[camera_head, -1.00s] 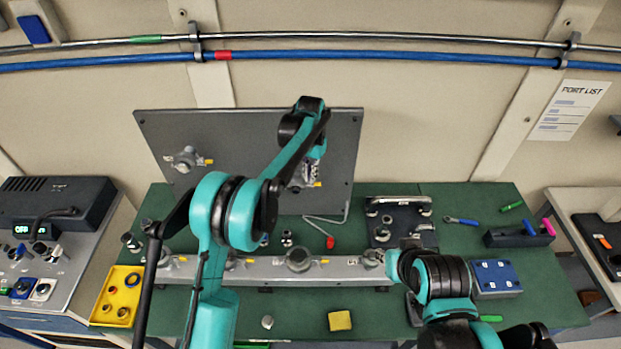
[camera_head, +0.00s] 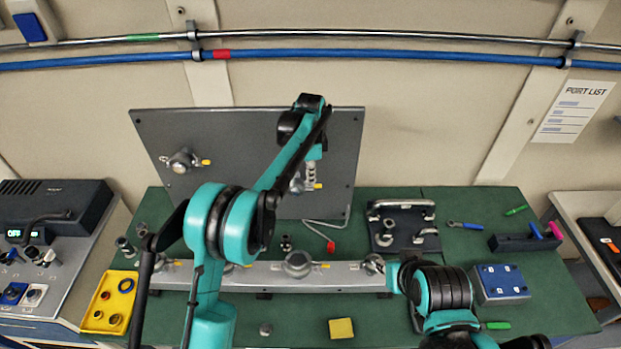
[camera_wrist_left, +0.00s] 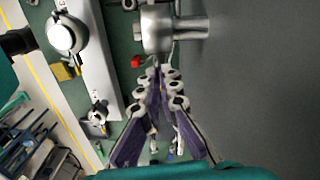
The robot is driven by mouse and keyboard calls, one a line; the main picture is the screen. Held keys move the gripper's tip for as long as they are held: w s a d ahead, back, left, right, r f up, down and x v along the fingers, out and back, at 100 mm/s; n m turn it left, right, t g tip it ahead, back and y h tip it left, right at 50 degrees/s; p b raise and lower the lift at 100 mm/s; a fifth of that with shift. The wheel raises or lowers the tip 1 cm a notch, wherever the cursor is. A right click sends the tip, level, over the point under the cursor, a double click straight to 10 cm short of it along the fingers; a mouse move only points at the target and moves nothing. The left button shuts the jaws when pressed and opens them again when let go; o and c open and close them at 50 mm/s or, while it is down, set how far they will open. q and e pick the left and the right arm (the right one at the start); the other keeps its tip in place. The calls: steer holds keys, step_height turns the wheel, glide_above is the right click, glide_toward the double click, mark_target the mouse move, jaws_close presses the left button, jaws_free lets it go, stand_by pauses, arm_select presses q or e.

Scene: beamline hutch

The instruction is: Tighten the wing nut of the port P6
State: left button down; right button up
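The upright grey panel (camera_head: 240,130) carries two metal ports with yellow tags. The left panel port (camera_head: 183,161) is clear of my arms. The right panel port (camera_head: 297,184) is partly hidden by my left gripper (camera_head: 310,177), which points down beside it. In the left wrist view, the purple-padded fingers of my left gripper (camera_wrist_left: 163,78) converge just below a metal port (camera_wrist_left: 168,30). Their tips are close together; I cannot tell whether anything is between them. No label reading P6 is legible, and the wing nut is not clear.
A long grey rail (camera_head: 335,272) with several ports crosses the green bench. A red-tipped bent tool (camera_head: 330,246) lies before the panel. A black rack (camera_head: 402,243), a blue box (camera_head: 502,283), a yellow tray (camera_head: 96,314) and a yellow pad (camera_head: 341,328) stand around the rail.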

arm_select(q)
steer(key=shift+m+b, duration=0.3)
steer(key=shift+m, duration=1.7)
steer(key=shift+r, duration=0.1)
steer(key=c, duration=2)
jaws_free()
steer(key=shift+c, duration=0.2)
